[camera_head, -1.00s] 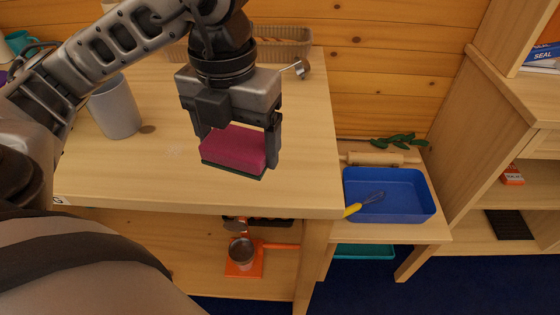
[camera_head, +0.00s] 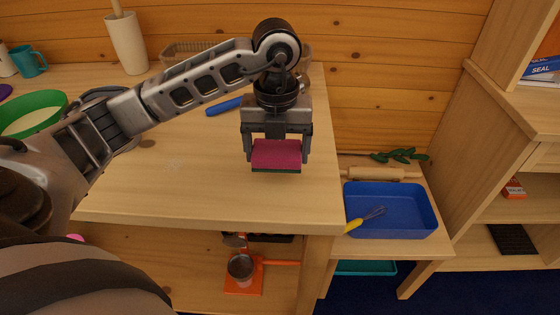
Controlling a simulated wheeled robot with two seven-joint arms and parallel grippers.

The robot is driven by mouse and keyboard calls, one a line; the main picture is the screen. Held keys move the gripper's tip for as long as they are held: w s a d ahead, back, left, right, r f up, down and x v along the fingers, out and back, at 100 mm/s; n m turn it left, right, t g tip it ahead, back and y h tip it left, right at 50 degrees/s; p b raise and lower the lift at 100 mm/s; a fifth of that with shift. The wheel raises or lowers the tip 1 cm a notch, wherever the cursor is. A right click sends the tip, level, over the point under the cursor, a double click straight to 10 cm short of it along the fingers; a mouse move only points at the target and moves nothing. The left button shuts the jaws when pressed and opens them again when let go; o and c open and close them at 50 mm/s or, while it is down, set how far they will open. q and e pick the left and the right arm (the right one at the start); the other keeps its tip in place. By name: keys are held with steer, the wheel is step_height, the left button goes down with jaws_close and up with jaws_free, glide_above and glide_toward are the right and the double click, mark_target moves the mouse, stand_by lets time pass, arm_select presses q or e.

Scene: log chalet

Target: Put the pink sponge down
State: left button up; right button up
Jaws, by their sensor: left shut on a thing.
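The pink sponge (camera_head: 276,154) with a dark green underside is in my left gripper (camera_head: 277,158). The gripper points down, with a finger at each side of the sponge, shut on it. It is over the right part of the wooden worktop (camera_head: 190,190). I cannot tell whether the sponge's underside touches the worktop or hangs just above it. My right gripper is not in view.
A green bowl (camera_head: 30,112), teal mug (camera_head: 28,60) and white holder (camera_head: 126,42) stand at the left and back. A blue object (camera_head: 224,106) and a basket (camera_head: 190,52) lie behind the arm. A blue tray (camera_head: 390,212) with a whisk (camera_head: 366,219) stands lower right. The worktop's front middle is clear.

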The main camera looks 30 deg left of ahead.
mark_target(280, 175)
arm_select(q)
steer(key=shift+w+f, duration=0.35)
steer(key=shift+f, duration=0.05)
step_height(280, 175, down, 3)
steer(key=shift+w+f+p, duration=0.15)
steer(key=shift+p, duration=0.15)
steer(key=shift+f, duration=0.3)
steer(key=o, duration=0.8)
steer(key=shift+r, duration=0.15)
step_height(280, 175, up, 11)
steer(key=shift+r, duration=0.2)
steer(key=shift+r+p, duration=0.3)
steer(key=shift+r, duration=0.05)
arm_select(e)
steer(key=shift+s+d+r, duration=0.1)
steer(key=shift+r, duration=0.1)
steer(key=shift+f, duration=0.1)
